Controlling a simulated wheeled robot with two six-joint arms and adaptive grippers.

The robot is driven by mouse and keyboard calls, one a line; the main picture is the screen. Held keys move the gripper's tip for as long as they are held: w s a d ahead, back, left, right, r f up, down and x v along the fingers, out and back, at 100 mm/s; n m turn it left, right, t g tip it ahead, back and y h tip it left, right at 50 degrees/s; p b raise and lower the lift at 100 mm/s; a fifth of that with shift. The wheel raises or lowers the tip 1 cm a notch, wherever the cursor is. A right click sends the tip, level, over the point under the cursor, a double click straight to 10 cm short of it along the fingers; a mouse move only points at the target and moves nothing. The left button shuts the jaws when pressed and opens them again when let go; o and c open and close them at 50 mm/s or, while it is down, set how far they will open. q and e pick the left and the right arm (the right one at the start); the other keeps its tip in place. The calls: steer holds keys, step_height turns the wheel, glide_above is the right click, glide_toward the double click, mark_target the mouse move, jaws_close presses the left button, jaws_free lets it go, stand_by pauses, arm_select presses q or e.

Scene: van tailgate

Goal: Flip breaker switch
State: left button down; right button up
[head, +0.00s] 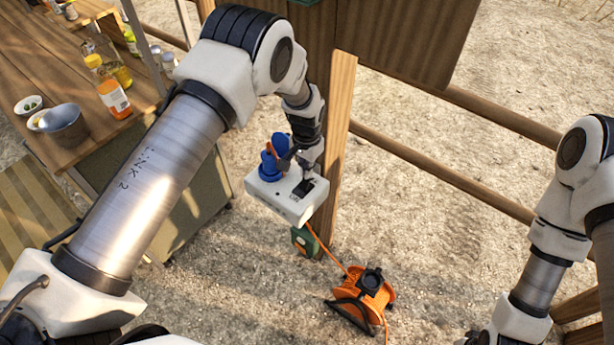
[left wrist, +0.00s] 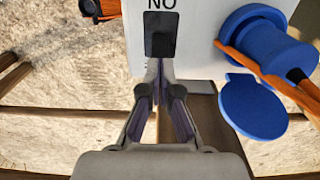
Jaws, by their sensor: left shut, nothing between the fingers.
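A white breaker box (head: 283,203) is mounted at the wooden post. A black switch (left wrist: 161,32) sits on its face beside letters that read "NO" in the left wrist view. The switch also shows in the head view (head: 303,189). My left gripper (head: 306,172) is shut and empty, right at the box. In the left wrist view its fingertips (left wrist: 161,72) are in line with the switch, at its near edge; I cannot tell whether they touch it. My right arm shows at the right of the head view, but its gripper is not clearly visible.
Blue sockets (head: 270,164) with an orange cable stand on the box beside the gripper. The wooden post (head: 337,130) is just behind. An orange cable reel (head: 365,295) lies on the gravel. A table (head: 40,75) with bottles and bowls is at left.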

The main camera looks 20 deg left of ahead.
arm_select(q)
steer(key=shift+f+b, duration=0.4)
steer(key=shift+f, duration=0.25)
steer(key=shift+r, duration=0.1)
steer(key=shift+r+p, duration=0.6)
step_height(320, 180, up, 6)
steer(key=p, duration=0.4)
steer(key=shift+f, duration=0.1)
steer(key=shift+f, duration=0.1)
